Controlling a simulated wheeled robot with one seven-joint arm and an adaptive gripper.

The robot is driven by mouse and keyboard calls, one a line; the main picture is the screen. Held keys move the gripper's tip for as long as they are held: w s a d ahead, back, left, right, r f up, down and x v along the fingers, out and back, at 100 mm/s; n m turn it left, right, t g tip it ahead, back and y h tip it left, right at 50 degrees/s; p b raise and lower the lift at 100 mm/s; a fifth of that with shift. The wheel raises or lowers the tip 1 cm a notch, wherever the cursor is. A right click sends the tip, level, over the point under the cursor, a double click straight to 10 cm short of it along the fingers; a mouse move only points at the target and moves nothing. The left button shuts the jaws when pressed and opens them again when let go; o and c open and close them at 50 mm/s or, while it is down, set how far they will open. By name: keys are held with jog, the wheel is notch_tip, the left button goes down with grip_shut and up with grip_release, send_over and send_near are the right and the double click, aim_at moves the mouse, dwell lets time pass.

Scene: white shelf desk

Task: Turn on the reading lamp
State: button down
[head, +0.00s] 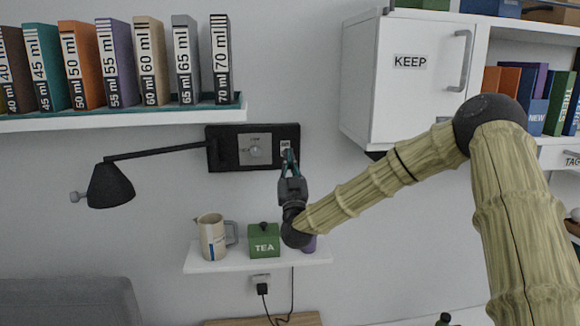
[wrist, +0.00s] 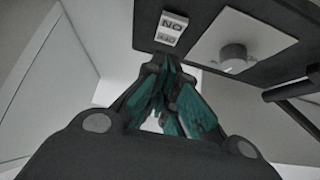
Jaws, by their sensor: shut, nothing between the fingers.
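The reading lamp has a black shade (head: 110,187) at the left of the head view, on a thin arm from a black wall panel (head: 225,157). No glow shows at the shade. The panel bears a grey plate with a round knob (head: 255,151), which also shows in the wrist view (wrist: 235,57). To the knob's right in the head view is a small white switch plate (wrist: 173,26) with lettering that appears upside down in the wrist view. My gripper (head: 288,153) is shut and empty, its tips (wrist: 163,62) close by this switch plate; I cannot tell whether they touch.
A shelf of labelled binders (head: 120,62) is above the lamp. A small shelf below holds a jug (head: 212,238) and a green TEA box (head: 264,241). A white KEEP cabinet (head: 405,85) is to the right. The wall between lamp and small shelf is clear.

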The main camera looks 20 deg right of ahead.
jog(key=shift+w+d+f+p, duration=0.15)
jog(key=shift+w+p, duration=0.1)
jog(key=shift+w, duration=0.3)
jog(key=shift+w+d+f+p, duration=0.15)
jog(key=shift+w+p, duration=0.1)
jog(key=shift+w, duration=0.3)
jog(key=shift+w+d+f+p, duration=0.15)
jog(key=shift+w+p, duration=0.1)
jog(key=shift+w, duration=0.3)
jog(key=shift+w+d+f+b, duration=0.15)
jog(key=shift+w+b, duration=0.25)
jog(key=shift+b, duration=0.55)
jog(key=shift+s, duration=0.1)
jog(key=shift+s+a+f, duration=0.15)
jog(key=shift+s+a, duration=0.05)
jog(key=shift+a, duration=0.05)
jog(key=b, duration=0.6)
send_near(285, 147)
jog(key=v, duration=0.7)
jog(key=shift+d+f, duration=0.1)
jog(key=shift+f, duration=0.45)
